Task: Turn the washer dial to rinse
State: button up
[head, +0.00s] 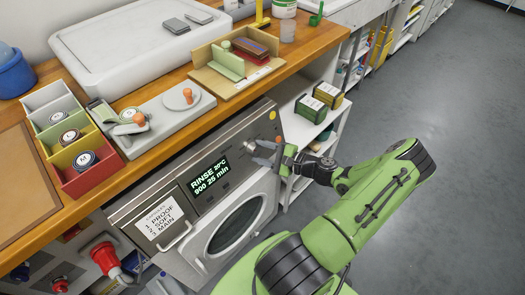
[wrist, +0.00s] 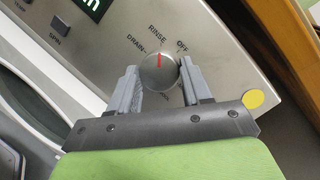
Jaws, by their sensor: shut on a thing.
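The washer (head: 232,205) stands under the wooden counter, its control panel facing me. Its round silver dial (wrist: 158,75) sits between my two fingers, and the red mark on it points up at the RINSE label (wrist: 157,31). DRAIN is printed to the left and OFF to the right; the lower labels are partly hidden by the fingers. My gripper (head: 263,153) is at the panel, shut on the dial; it also shows in the wrist view (wrist: 158,68). The display (head: 210,176) reads RINSE 20°C, 900, 25 min.
A card (head: 158,221) on the panel lists cycles, with proof, soft and main readable. The counter edge runs just above the panel, with a tray of coloured bins (head: 105,180) on it. Open shelves (head: 300,125) stand to the right. Grey floor there is clear.

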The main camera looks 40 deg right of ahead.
jog(key=shift+n, duration=0.3)
jog(key=o, duration=1.1)
jog(key=shift+c, duration=0.2)
jog(key=p+v, duration=0.2)
jog(key=v, duration=1.3)
jog(key=shift+s+d+p, duration=0.2)
jog(key=shift+s+p, duration=0.1)
jog(key=shift+p, duration=0.1)
